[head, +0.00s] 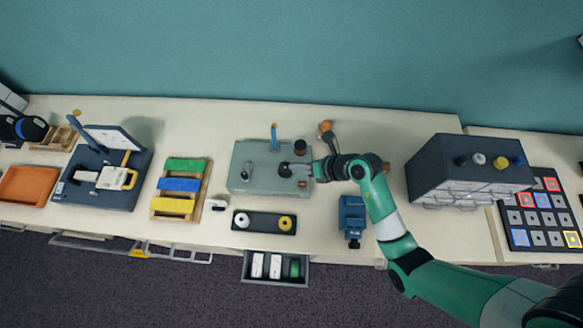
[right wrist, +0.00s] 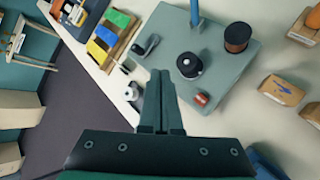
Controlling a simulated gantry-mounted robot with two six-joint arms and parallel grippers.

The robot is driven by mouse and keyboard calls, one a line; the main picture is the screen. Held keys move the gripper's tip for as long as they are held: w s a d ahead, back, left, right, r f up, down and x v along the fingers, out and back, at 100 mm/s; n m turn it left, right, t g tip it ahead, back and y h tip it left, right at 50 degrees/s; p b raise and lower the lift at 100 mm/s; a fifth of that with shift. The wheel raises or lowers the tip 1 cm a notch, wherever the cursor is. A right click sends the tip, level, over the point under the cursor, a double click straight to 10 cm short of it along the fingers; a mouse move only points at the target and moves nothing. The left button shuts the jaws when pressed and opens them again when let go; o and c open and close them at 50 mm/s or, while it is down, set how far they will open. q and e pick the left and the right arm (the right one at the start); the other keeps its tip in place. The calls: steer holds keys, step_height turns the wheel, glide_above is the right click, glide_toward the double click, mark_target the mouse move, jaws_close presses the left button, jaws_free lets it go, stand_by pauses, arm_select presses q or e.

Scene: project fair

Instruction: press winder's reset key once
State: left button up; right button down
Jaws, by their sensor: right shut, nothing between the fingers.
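The winder (head: 262,185) is a grey-green flat box on the table, with a blue post, a dark spool, a black round knob and a small red key (head: 302,184) on its top. In the right wrist view the red key (right wrist: 201,99) lies right of the fingertips, near the winder's front edge. My right gripper (head: 308,171) is shut and empty over the winder's right side. Its fingers (right wrist: 158,76) point toward the black knob and appear apart from the key. My left gripper is not in view.
A dark tray (head: 263,222) with white and yellow rolls lies in front of the winder. An open drawer (head: 275,281) juts out below it. A blue vise-like device (head: 352,218) stands to the right. A wooden rack (head: 160,205) with coloured bars stands to the left.

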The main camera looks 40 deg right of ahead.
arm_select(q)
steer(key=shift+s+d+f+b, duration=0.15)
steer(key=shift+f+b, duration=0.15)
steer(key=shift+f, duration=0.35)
arm_select(e)
steer(key=shift+m, duration=0.4)
steer(key=s+d+f, duration=0.2)
steer(key=f, duration=0.1)
steer(key=shift+s, duration=0.15)
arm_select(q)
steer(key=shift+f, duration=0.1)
arm_select(e)
steer(key=b, duration=0.9)
glide_above(305, 186)
step_height(305, 186, down, 7)
steer(key=shift+f, duration=0.1)
steer(key=shift+f+b, duration=0.4)
steer(key=shift+f, duration=0.4)
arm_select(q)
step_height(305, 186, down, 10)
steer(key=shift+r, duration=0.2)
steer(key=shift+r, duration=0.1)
arm_select(e)
steer(key=shift+f, duration=0.15)
